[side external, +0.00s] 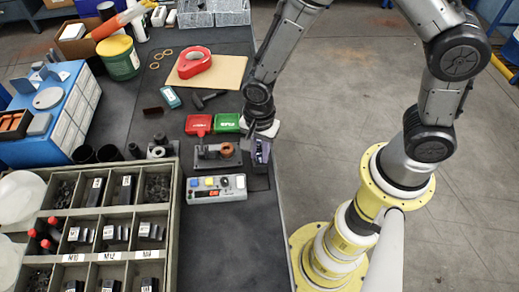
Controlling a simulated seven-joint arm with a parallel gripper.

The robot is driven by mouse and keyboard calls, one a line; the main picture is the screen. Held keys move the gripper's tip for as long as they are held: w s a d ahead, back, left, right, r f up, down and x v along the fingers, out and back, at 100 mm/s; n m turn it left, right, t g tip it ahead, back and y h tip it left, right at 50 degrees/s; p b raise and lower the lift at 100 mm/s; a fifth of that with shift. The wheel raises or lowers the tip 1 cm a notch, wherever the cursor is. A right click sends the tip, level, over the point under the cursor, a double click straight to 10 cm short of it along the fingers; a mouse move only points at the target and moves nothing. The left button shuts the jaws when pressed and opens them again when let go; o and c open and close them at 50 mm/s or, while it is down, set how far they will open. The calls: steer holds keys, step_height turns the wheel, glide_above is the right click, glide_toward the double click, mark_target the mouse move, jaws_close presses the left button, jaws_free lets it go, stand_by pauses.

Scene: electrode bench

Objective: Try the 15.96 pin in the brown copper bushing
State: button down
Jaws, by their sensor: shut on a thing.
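The brown copper bushing (228,149) sits at the right part of a dark grey fixture (205,160) on the bench. My gripper (257,142) is low over the bench, just right of the bushing and apart from it. It is above a dark upright holder (262,155) with a purplish face. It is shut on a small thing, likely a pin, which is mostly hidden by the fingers. No size marking can be read, so I cannot tell whether it is the 15.96 pin.
A red tray (198,124) and a green tray (227,123) lie behind the fixture. A grey button box (216,189) is in front. A compartment tray (170,225) fills the front left. A hammer (209,99) lies farther back. The front right bench is clear.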

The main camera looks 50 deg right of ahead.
stand_by(0.3)
steer(key=c, duration=0.6)
jaws_free()
step_height(320, 180, up, 14)
steer(key=shift+f, duration=0.1)
steer(key=shift+r, duration=2.45)
